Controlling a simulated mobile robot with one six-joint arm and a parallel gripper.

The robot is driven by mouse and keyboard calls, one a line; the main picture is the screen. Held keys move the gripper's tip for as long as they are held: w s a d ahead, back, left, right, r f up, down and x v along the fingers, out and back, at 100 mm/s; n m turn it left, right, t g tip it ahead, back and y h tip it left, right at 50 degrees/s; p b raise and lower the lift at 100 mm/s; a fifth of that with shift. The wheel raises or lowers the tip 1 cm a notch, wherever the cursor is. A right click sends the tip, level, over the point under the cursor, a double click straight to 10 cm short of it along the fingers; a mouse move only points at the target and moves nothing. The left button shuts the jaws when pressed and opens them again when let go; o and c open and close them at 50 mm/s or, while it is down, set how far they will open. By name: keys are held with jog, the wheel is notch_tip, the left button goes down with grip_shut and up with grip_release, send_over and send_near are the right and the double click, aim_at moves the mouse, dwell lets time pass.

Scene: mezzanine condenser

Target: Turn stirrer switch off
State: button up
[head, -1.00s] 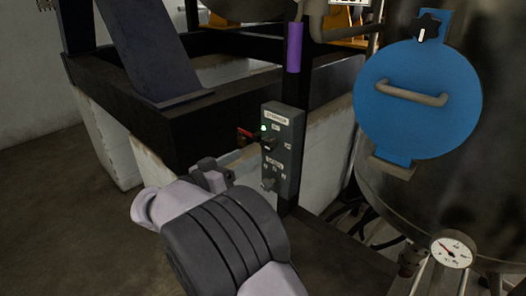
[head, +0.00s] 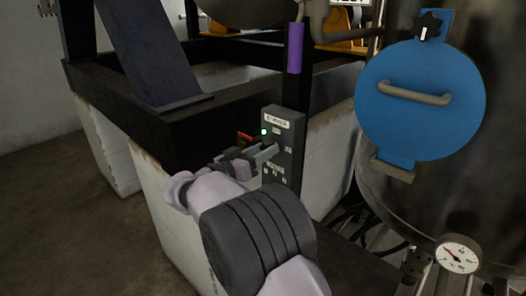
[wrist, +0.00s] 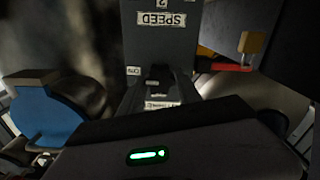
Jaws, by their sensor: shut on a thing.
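The stirrer control box (head: 288,125) is a grey upright panel on a dark post in the middle of the head view. A small green lamp (head: 264,131) is lit on it, by the upper switch. My gripper (head: 264,154) is at the front of the panel at the height of that stirrer switch, shut on it. The switch itself is mostly hidden by the fingers. In the wrist view the panel (wrist: 135,48) fills the upper middle, with an upside-down SPEED label (wrist: 162,19). The switch's exact angle cannot be made out.
A red part (head: 244,136) sticks out just left of the panel. A black frame on pale concrete blocks (head: 105,150) stands behind and left. A steel vessel with a blue round hatch (head: 418,100) and a gauge (head: 458,254) stands right. The floor at left is clear.

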jog(key=shift+n, duration=0.3)
grip_shut()
jog(key=shift+f+n+p, duration=0.1)
jog(key=shift+n+p, duration=3.6)
jog(key=shift+n, duration=5.1)
jog(key=o, duration=1.3)
grip_release()
jog(key=shift+o, duration=0.2)
jog(key=shift+a, duration=0.1)
